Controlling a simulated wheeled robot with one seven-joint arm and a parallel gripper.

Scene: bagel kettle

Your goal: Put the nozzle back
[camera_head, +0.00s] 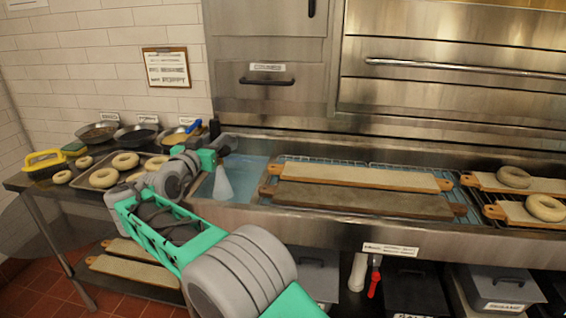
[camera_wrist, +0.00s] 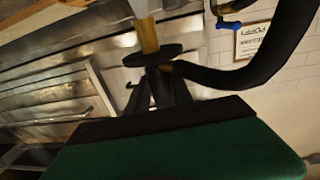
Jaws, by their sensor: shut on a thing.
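My gripper (camera_head: 213,152) is at the left end of the steel sink trough, shut on the nozzle. In the wrist view the nozzle has a brass-coloured section (camera_wrist: 149,38), a black round collar and a black hose (camera_wrist: 245,75) curving off to the right. The fingers (camera_wrist: 158,90) close just below the collar. In the head view only a dark part of the nozzle (camera_head: 228,143) shows beside the fingers. A pale, whitish cone (camera_head: 222,183) hangs below it over the blue water; I cannot tell if it is spray or a solid tip. I see no clear holder.
A blue-handled fitting (camera_wrist: 229,25) is near the hose. Left of the trough are a tray of bagels (camera_head: 101,178) and several bowls (camera_head: 98,131). Bagel boards (camera_head: 360,175) lie on racks to the right. The steel oven front (camera_head: 440,90) rises behind.

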